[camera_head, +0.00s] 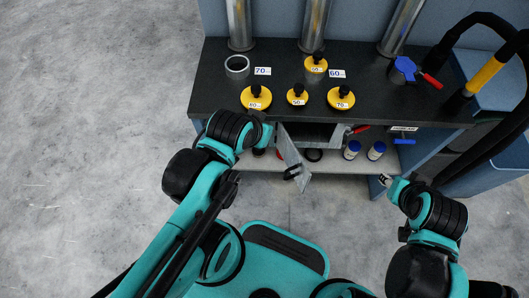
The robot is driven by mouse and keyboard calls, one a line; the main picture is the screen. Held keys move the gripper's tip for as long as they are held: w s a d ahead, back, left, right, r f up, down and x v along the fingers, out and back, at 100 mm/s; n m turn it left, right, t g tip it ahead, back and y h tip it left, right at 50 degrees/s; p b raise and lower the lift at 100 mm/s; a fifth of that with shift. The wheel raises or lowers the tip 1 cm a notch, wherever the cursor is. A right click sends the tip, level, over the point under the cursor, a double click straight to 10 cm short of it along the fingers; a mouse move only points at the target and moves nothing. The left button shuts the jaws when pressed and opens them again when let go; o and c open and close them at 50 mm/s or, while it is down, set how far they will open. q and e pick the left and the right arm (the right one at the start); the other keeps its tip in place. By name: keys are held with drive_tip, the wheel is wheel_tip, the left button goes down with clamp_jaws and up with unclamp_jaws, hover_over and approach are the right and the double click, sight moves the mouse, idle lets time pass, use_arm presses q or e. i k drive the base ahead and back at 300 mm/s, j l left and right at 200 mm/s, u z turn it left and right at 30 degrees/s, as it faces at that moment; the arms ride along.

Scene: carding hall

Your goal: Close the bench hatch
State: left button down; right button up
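The bench hatch (291,154) is a grey flat panel standing open, jutting out from the bench front towards me. A black handle (293,173) is near its lower free end. Behind and right of the panel, the opening (318,135) shows under the bench top. My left gripper (268,133) is at the left side of the panel, close to its upper end; its fingers are mostly hidden, and I cannot tell whether it touches. My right gripper (385,180) is at the lower right, in front of the bench and apart from the hatch; its fingers are too small to read.
The dark bench top (215,90) holds several yellow discs with black knobs, a grey ring (237,66) and a blue-and-red tool (406,70). The shelf (335,166) below holds blue-capped bottles (352,149). Black hoses (480,30) stand at right. Floor at left is clear.

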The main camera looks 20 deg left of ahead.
sight(300, 171)
drive_tip(key=u, duration=0.5)
drive_tip(key=k+j+u, duration=0.2)
drive_tip(key=k+j, duration=0.65)
drive_tip(key=k, duration=0.05)
